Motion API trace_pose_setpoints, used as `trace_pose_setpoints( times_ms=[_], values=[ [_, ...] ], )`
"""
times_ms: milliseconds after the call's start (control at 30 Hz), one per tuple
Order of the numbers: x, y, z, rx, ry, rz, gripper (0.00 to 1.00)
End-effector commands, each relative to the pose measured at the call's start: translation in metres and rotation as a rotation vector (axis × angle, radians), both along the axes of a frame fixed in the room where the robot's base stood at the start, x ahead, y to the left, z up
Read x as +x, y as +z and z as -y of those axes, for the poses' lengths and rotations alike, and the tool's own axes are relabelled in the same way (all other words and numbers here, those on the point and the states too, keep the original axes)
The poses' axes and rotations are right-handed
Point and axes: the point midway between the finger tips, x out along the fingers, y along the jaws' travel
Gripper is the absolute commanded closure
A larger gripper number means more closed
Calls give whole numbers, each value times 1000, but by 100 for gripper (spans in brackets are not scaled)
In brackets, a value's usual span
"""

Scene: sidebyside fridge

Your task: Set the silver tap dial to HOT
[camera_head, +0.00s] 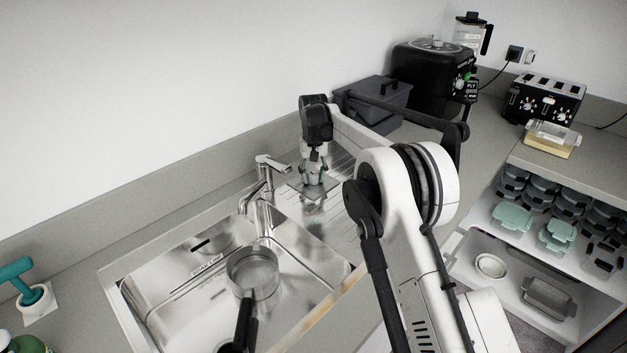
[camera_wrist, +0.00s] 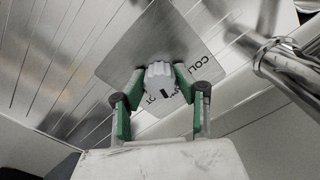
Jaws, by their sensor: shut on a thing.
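The silver tap dial (camera_wrist: 160,80) is a small ridged knob on a square metal plate (camera_wrist: 130,50) in the wrist view. The plate shows the letters "COL" at its right, and other marks are partly hidden near the knob. A dark mark shows on the knob's near side. My gripper (camera_wrist: 158,85) has its green-padded fingers on both sides of the dial, shut on it. In the head view my gripper (camera_head: 313,190) points down at the plate on the drainboard, right of the tap (camera_head: 265,180); the dial itself is hidden there.
The sink (camera_head: 190,290) holds a pan (camera_head: 253,270) with a black handle. The tap's chrome body (camera_wrist: 285,60) is close at the right in the wrist view. A dark grey bin (camera_head: 375,105) and a black appliance (camera_head: 425,75) stand behind my gripper.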

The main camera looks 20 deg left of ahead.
Motion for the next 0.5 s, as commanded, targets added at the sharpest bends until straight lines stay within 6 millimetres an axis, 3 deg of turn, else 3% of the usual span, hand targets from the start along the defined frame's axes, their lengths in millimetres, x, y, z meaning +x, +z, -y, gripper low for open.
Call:
trace_pose_setpoints(
  times_ms=[500],
  values=[
    [0,-1,-1,0,-476,0,97]
  ],
)
